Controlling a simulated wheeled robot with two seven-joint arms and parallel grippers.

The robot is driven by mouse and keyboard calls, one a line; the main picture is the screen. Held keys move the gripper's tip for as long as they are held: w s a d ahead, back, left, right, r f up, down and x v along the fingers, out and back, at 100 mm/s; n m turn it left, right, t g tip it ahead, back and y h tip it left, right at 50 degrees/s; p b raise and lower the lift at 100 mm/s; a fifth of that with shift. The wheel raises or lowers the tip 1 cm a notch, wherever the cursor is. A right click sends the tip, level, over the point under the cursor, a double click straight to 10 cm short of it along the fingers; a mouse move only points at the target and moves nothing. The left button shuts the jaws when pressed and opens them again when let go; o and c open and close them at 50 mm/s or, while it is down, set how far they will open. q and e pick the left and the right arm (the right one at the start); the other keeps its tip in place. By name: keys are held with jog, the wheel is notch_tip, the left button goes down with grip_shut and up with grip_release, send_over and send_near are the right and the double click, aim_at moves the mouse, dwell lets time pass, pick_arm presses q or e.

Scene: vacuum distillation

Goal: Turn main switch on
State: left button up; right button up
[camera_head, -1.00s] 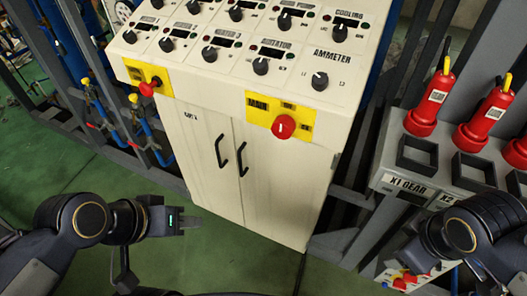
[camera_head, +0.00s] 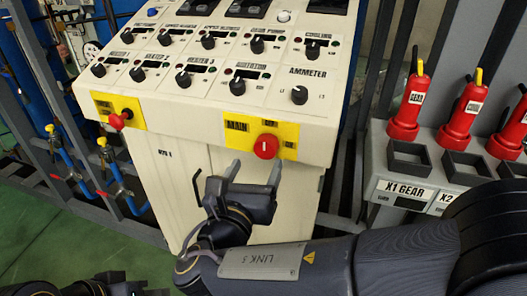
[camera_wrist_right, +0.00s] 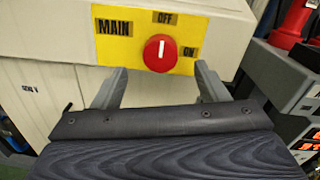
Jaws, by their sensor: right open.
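The main switch is a round red knob (camera_head: 266,146) on a yellow plate marked MAIN (camera_head: 237,133), on the cabinet's front edge. In the right wrist view, the knob (camera_wrist_right: 160,53) has its white mark upright, towards OFF above; ON is at lower right. My right gripper (camera_head: 254,170) is open and empty just below and in front of the knob. In the wrist view its fingers (camera_wrist_right: 160,76) stand apart to the lower left and lower right of the knob, and I see no contact. Part of my left arm shows at the bottom left; its fingers cannot be made out.
A second red knob (camera_head: 118,120) on yellow is at the cabinet's left. Black dials (camera_head: 184,78) fill the sloped panel above. Red tools (camera_head: 410,112) stand at the grey rack (camera_head: 378,172) on the right. Blue pipes with valves (camera_head: 62,160) stand at left.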

aim_at(264, 150)
jog(key=x, duration=0.6)
jog(key=shift+w+d, duration=0.15)
jog(key=shift+w, duration=0.05)
jog(key=shift+f, duration=0.1)
jog(key=c, duration=1)
